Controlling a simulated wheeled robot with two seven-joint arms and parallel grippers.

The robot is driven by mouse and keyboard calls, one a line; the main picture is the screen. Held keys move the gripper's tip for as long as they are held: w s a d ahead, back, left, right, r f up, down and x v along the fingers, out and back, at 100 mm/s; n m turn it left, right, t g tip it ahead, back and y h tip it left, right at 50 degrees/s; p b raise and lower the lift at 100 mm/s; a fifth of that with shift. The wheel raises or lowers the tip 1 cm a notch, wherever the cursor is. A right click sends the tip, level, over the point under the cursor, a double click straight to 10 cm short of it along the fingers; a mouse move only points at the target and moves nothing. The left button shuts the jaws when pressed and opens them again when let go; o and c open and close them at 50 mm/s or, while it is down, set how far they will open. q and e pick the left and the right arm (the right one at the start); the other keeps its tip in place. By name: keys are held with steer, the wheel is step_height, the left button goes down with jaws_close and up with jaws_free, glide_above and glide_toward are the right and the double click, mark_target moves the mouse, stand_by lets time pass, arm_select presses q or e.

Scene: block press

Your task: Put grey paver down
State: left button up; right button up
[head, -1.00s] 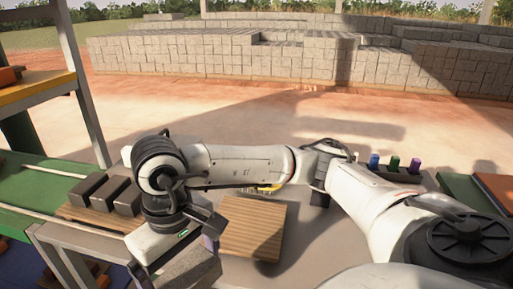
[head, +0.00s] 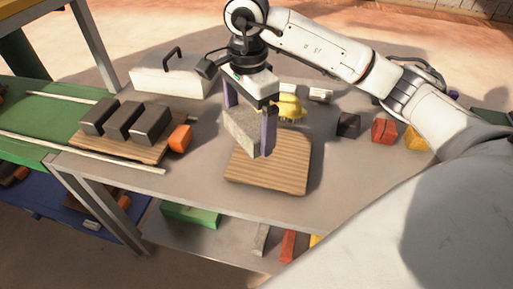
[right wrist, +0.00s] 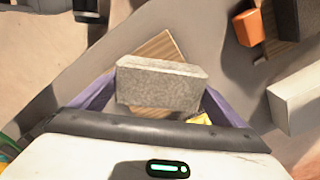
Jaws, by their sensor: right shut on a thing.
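My right gripper (head: 250,118) is shut on a grey paver (head: 240,129) with a rough, speckled face. It holds the paver above a square wooden board (head: 268,175) with a striped grain, over the board's back left part. In the right wrist view the paver (right wrist: 158,84) sits between the two purple fingers, with part of the board (right wrist: 160,46) showing behind it. A gap between paver and board seems to remain, but its height is hard to tell. My left gripper is not in view.
Dark blocks (head: 122,120) stand on another wooden board at the left, beside an orange block (head: 180,138). A white box (head: 165,78) with a black handle stands behind. A yellow object (head: 289,106) is just behind the paver. Black, red and yellow blocks lie right.

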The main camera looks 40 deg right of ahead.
mark_target(253, 111)
steer(key=d+m, duration=0.1)
steer(key=m, duration=0.1)
steer(key=w+d+m, duration=0.1)
steer(key=m, duration=0.1)
steer(key=w+d+m, duration=0.1)
steer(key=m, duration=0.2)
steer(key=shift+w+r, duration=0.25)
steer(key=shift+r, duration=0.05)
steer(key=shift+w+d+f+m+p, duration=0.15)
steer(key=shift+f+m, duration=0.3)
steer(key=shift+f, duration=1.2)
steer(key=shift+w+d+f+m+p, duration=0.15)
steer(key=shift+f+m, duration=0.35)
steer(key=shift+f, duration=1.15)
steer(key=shift+d+f+m+p, duration=0.15)
steer(key=shift+f+m, duration=0.3)
steer(key=shift+f, duration=1.2)
steer(key=shift+f, duration=0.2)
steer(key=o, duration=1.5)
steer(key=shift+c, duration=0.2)
step_height(253, 111, up, 12)
steer(key=shift+r+b, duration=0.15)
steer(key=shift+b, duration=0.3)
steer(key=shift+s, duration=0.15)
